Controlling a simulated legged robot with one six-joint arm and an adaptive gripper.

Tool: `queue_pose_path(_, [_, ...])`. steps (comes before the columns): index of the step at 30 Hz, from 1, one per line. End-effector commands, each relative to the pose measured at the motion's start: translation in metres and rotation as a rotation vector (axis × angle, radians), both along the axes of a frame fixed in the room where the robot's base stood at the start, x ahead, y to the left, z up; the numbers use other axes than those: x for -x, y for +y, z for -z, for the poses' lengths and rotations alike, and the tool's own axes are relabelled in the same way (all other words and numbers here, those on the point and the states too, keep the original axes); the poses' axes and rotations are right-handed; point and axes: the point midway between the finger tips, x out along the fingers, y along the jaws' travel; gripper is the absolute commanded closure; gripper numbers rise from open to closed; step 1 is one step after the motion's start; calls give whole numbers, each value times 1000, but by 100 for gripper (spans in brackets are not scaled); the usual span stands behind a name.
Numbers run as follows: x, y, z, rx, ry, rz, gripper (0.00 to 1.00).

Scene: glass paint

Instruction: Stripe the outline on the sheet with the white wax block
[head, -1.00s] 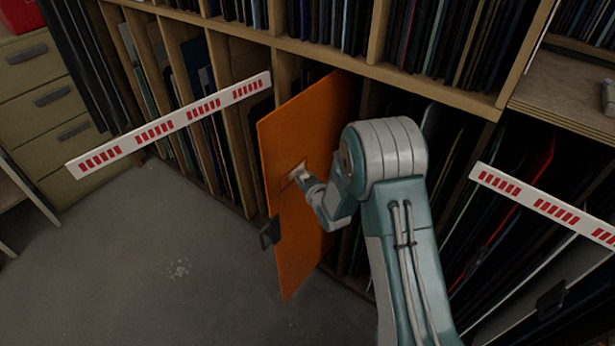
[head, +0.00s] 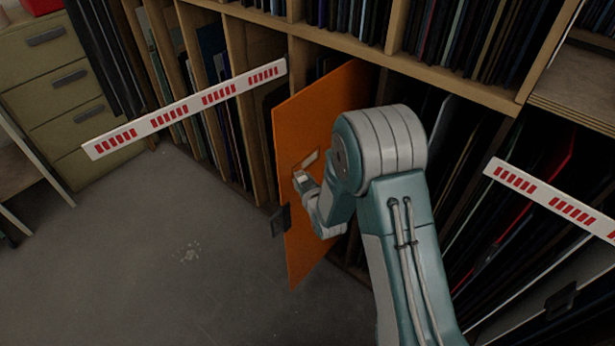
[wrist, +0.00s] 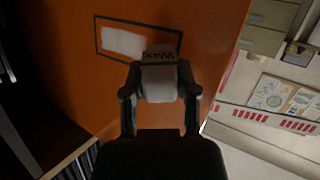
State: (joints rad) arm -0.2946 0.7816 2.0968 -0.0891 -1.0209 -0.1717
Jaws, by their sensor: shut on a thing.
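The orange sheet (head: 330,115) stands upright in front of the rack, partly hidden by my arm. Its dark rectangular outline (wrist: 167,31) shows in the wrist view. A white stripe (wrist: 123,41) fills much of the outline's left part; bare orange shows at its right end. My gripper (wrist: 159,75) is shut on the white wax block (wrist: 160,86), whose dark-lettered end is at the outline's lower edge. I cannot tell whether it touches the sheet. In the head view the white patch (head: 310,159) shows just above my gripper (head: 301,181).
A dark clip (head: 279,221) sits at the sheet's lower left edge. White bars with red marks stand left (head: 185,110) and right (head: 550,198). The wooden rack (head: 455,72) holds many thin sheets.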

Motion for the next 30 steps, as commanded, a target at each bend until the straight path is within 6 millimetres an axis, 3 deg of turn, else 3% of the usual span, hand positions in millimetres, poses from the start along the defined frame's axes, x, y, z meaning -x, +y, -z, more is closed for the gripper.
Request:
queue_pose_path(11, [4, 3, -1, 0, -3, -1, 100])
queue_pose_path(30, [37, -41, -1, -1, -2, 1, 100])
